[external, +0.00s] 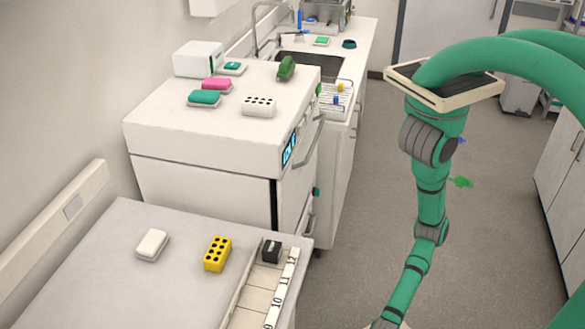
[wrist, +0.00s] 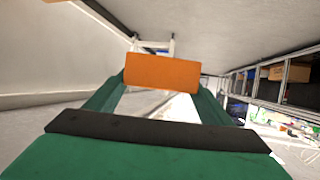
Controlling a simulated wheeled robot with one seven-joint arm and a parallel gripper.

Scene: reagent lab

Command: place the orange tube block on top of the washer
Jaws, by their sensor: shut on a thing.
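The orange tube block (wrist: 161,70) shows in the wrist view as a plain orange face between the two green fingers. My gripper (wrist: 161,84) is shut on it. In the external view my green arm hangs down at the right, over the aisle; its end runs out of the bottom edge, so gripper and block are hidden there. The washer (external: 190,135) is the white appliance at centre left of the external view, with a blue display and a door handle on its right side. The block is apart from it.
On the washer stand a white tube block (external: 259,106), teal pieces (external: 204,98), a pink piece (external: 217,85), a green object (external: 286,68) and a white box (external: 199,59). Its front left top is bare. The near counter holds a yellow tube block (external: 218,254) and a white piece (external: 152,244).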

